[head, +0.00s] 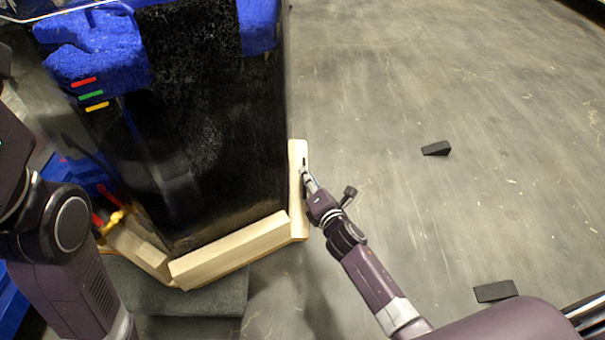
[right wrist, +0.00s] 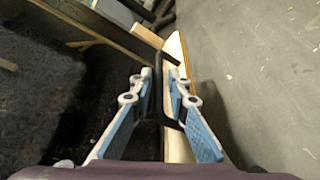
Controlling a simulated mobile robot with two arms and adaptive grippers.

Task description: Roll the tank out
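The tank (head: 215,130) is a tall black block with blue parts on top and red, green and yellow marks. It stands at the left of the head view, with pale wooden boards (head: 235,248) around its foot. A black handle (right wrist: 160,100) sits on the pale board at its right side. My right gripper (head: 304,172) is at that board in the head view. In the right wrist view its blue-padded fingers (right wrist: 160,80) close in on both sides of the handle bar. My left arm shows at the left edge, but its gripper is not visible.
Two black wedges lie on the grey floor, one (head: 436,148) right of the tank and one (head: 496,291) near the lower right. A dark grey mat or block (head: 185,300) lies in front of the tank. The floor to the right is otherwise clear.

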